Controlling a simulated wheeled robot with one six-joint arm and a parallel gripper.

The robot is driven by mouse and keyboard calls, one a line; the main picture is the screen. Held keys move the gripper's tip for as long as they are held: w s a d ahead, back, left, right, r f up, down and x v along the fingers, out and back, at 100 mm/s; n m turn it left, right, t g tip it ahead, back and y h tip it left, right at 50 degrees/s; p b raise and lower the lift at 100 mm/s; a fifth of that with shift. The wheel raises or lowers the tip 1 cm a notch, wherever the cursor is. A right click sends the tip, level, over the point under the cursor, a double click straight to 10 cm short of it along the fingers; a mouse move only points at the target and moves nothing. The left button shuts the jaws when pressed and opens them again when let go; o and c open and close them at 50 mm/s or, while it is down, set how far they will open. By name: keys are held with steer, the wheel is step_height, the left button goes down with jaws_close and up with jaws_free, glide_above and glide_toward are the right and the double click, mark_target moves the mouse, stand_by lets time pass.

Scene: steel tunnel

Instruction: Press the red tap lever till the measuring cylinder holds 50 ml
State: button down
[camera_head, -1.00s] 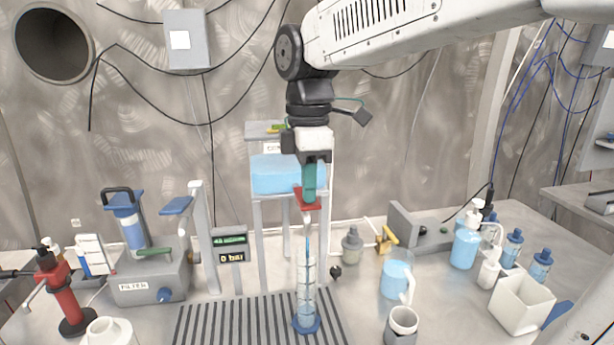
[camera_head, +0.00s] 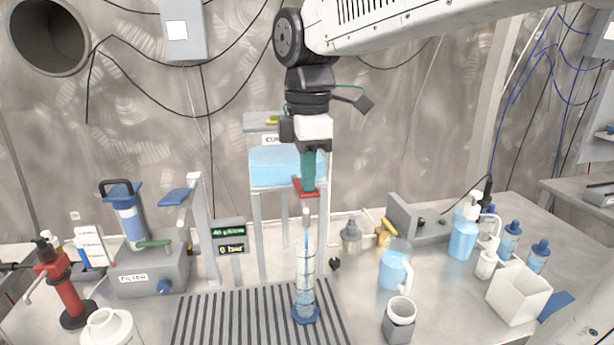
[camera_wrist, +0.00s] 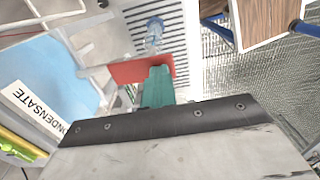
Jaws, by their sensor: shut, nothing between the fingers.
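The red tap lever (camera_head: 305,187) sits at the front of the condensate tank (camera_head: 275,165), which holds light blue liquid. My gripper (camera_head: 308,188) is shut and empty, with its green fingertips on or just above the lever; exact contact cannot be told. In the wrist view the red lever (camera_wrist: 140,71) lies right at the green fingertips (camera_wrist: 157,72). The measuring cylinder (camera_head: 305,285) stands upright under the tap on its blue base. A thin stream seems to run down into it, and it holds some bluish liquid. Its scale is too small to read.
The cylinder stands on a striped drain grate (camera_head: 235,318). A display post (camera_head: 229,240) is to its left, beside a filter unit (camera_head: 148,270). A blue jug (camera_head: 394,268) and a grey-white cup (camera_head: 399,320) stand to its right.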

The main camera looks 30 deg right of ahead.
steer(key=shift+r, duration=0.2)
step_height(320, 180, up, 14)
steer(key=w, duration=0.2)
steer(key=shift+w+d+f, duration=0.15)
steer(key=shift+w+d, duration=0.15)
steer(key=shift+d, duration=0.05)
stand_by(0.6)
stand_by(1.0)
